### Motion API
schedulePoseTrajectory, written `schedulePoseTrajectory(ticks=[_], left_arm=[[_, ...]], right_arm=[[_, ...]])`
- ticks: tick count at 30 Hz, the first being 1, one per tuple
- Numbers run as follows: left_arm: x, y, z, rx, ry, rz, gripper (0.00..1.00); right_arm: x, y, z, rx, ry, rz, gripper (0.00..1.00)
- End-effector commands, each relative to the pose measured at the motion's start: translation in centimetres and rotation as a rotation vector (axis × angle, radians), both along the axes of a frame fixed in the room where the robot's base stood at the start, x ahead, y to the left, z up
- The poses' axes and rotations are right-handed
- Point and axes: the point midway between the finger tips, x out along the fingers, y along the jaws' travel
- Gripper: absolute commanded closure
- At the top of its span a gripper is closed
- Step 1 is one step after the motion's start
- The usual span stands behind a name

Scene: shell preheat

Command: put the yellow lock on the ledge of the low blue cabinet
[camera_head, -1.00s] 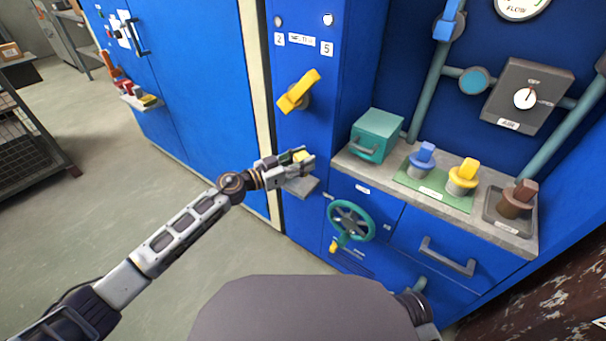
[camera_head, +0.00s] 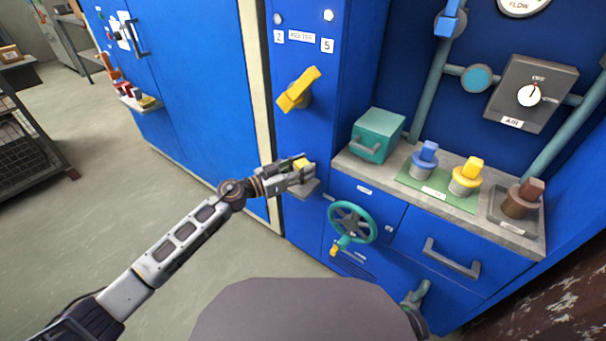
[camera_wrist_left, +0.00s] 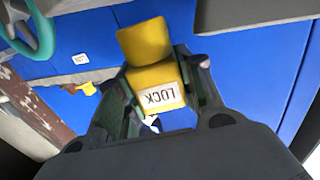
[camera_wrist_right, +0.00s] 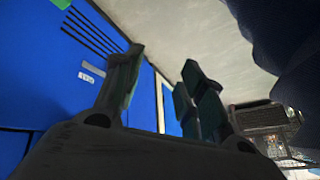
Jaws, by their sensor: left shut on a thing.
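The yellow lock (camera_head: 301,164) is held between the fingers of my left gripper (camera_head: 303,172). In the left wrist view the lock (camera_wrist_left: 155,85) shows a white label reading LOCK, upside down, between the two fingers (camera_wrist_left: 160,100). A small grey ledge (camera_head: 308,189) juts from the blue cabinet (camera_head: 310,222) just below the gripper, which partly hides it. I cannot tell whether the lock touches the ledge. My right gripper (camera_wrist_right: 160,85) is open and empty in the right wrist view, in front of a blue panel.
A teal handwheel (camera_head: 351,222) and a drawer handle (camera_head: 452,257) stick out of the cabinet front. The countertop (camera_head: 388,180) holds a teal box (camera_head: 377,135) and blue, yellow and brown plugs. A yellow lever (camera_head: 298,89) is above the ledge. Open floor lies left.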

Motion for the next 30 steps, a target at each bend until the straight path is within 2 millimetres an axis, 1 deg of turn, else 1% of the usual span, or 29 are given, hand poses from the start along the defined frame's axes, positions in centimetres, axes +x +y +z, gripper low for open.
schedulePoseTrajectory(ticks=[1,4,10,15,23,28,29,30], left_arm=[[0.0,0.0,-0.7,-0.001,0.000,0.000,0.89],[0.0,0.0,-1.4,-0.002,0.000,0.000,0.89],[0.3,-0.2,-1.8,-0.001,-0.001,0.000,0.89],[0.4,-0.2,-1.9,-0.001,-0.001,0.000,0.89],[0.4,-0.2,-1.8,-0.001,-0.001,0.000,0.89],[0.4,-0.2,-2.1,-0.001,0.002,0.000,0.89],[0.4,-0.2,-2.2,-0.001,0.002,0.000,0.62],[0.3,-0.2,-2.2,-0.001,0.001,0.000,0.57]], right_arm=[[0.0,0.1,-0.8,0.008,-0.008,-0.004,0.60],[0.1,0.3,-1.9,0.026,-0.025,-0.015,0.60],[0.2,0.6,-3.4,0.053,-0.051,-0.030,0.60],[0.3,0.6,-3.7,0.061,-0.061,-0.036,0.60],[0.3,0.6,-3.6,0.061,-0.061,-0.036,0.60],[0.3,0.6,-3.6,0.060,-0.061,-0.036,0.60],[0.3,0.6,-3.6,0.060,-0.061,-0.036,0.60],[0.3,0.6,-3.6,0.060,-0.061,-0.036,0.60]])
